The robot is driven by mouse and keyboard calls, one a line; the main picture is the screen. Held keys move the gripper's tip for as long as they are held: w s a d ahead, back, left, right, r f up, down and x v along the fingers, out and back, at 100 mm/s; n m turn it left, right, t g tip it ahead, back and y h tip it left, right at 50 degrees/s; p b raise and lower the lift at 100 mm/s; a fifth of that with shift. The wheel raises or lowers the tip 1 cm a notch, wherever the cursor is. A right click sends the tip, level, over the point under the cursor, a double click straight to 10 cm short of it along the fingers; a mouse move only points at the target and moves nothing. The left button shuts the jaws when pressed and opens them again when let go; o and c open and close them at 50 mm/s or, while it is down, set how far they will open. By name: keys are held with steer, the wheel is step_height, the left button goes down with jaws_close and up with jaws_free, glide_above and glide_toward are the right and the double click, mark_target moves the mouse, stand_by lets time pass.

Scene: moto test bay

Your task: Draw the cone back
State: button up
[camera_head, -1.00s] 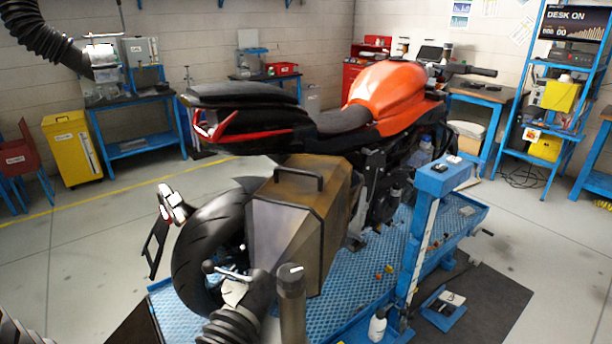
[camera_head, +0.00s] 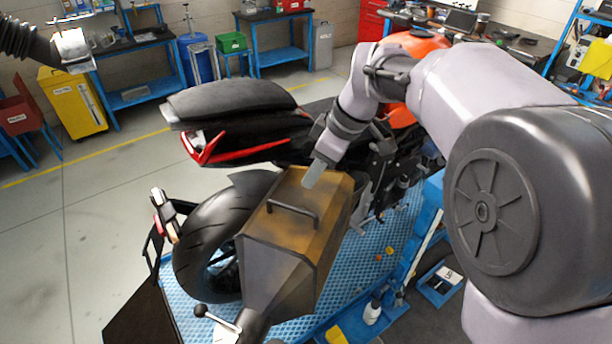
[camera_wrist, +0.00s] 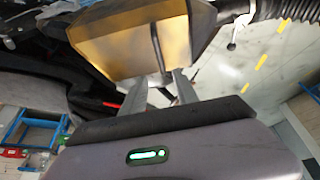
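The cone (camera_head: 290,245) is a brown-gold boxy metal hood with a dark bar handle (camera_head: 297,211) on top. It sits beside the rear wheel (camera_head: 205,240) of the motorcycle, narrowing towards its hose end at the bottom. My gripper (camera_head: 314,174) is above the cone's top, slightly behind the handle. The cone (camera_wrist: 125,45) fills the upper middle there.
The orange and black motorcycle (camera_head: 230,103) stands on a blue lift (camera_head: 375,225). A lever with a round knob (camera_head: 217,318) juts out near the cone's narrow end. My arm covers the right side. Grey floor (camera_head: 95,240) at left is clear.

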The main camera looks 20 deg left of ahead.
mark_target(292, 206)
steer(key=b+x, duration=0.1)
steer(key=x, duration=1.3)
steer(key=shift+d+b, duration=0.15)
steer(key=shift+b, duration=0.15)
steer(key=shift+w+r, duration=0.1)
jaws_close()
